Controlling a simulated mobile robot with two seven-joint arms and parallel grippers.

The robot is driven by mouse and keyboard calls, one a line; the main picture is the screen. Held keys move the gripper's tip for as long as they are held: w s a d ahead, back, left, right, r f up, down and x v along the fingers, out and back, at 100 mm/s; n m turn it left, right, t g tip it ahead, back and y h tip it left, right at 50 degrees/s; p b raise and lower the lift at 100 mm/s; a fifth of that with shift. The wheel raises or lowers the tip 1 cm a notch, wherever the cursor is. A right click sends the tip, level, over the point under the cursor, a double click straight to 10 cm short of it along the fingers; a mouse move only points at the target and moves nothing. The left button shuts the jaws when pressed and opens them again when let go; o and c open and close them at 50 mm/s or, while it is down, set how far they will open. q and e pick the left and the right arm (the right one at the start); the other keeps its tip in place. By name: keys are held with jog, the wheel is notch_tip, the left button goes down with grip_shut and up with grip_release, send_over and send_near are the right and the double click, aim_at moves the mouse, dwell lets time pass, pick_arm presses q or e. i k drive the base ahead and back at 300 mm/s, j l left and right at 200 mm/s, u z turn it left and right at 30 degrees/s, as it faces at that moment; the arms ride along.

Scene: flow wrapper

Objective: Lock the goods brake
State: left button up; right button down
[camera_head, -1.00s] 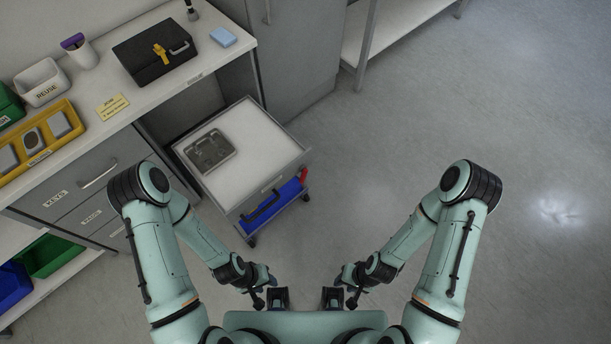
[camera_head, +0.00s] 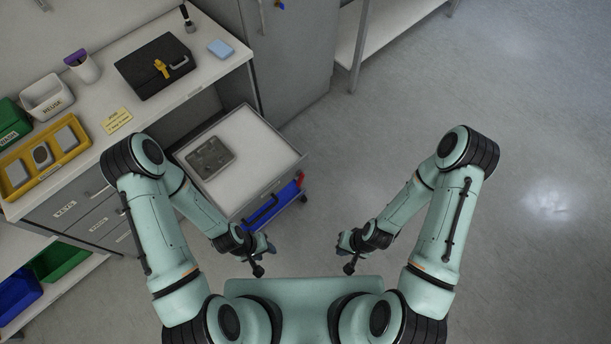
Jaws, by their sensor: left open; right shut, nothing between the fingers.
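A wheeled grey trolley (camera_head: 190,166) with a white top stands by the counter, left of the middle of the head view. A small red part (camera_head: 299,179) shows at its right side; it may be the brake, but its setting is too small to tell. My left gripper (camera_head: 267,251) is open and empty, just in front of the trolley's near right corner in the picture. My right gripper (camera_head: 342,246) is shut and empty, further right over the floor. Neither visibly touches the trolley. My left arm hides part of the trolley's lower front.
A grey tray (camera_head: 210,157) lies on the trolley, and a blue bin (camera_head: 268,208) sits below its top. The counter (camera_head: 196,83) holds a black case (camera_head: 140,75) and a yellow tray (camera_head: 42,174). A shelf (camera_head: 392,22) stands at the back. The floor (camera_head: 400,130) at right is clear.

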aim_at(300, 176)
jog(key=u, duration=0.85)
jog(key=l+u, duration=0.2)
jog(key=u, duration=0.25)
jog(key=l+u, duration=0.25)
jog(key=u, duration=0.25)
jog(key=l+u, duration=0.25)
jog(key=u, duration=0.2)
jog(key=k+l+u, duration=0.1)
jog(key=l+u, duration=0.15)
jog(key=k+l+u, duration=0.1)
jog(key=l+u, duration=0.15)
jog(key=l, duration=0.15)
jog(key=k+l+u, duration=0.25)
jog(key=k+l, duration=0.2)
jog(key=l, duration=0.2)
jog(key=k+l+u, duration=0.1)
jog(key=l, duration=0.3)
jog(key=k+l, duration=0.3)
jog(key=l+u, duration=0.05)
jog(key=l, duration=0.05)
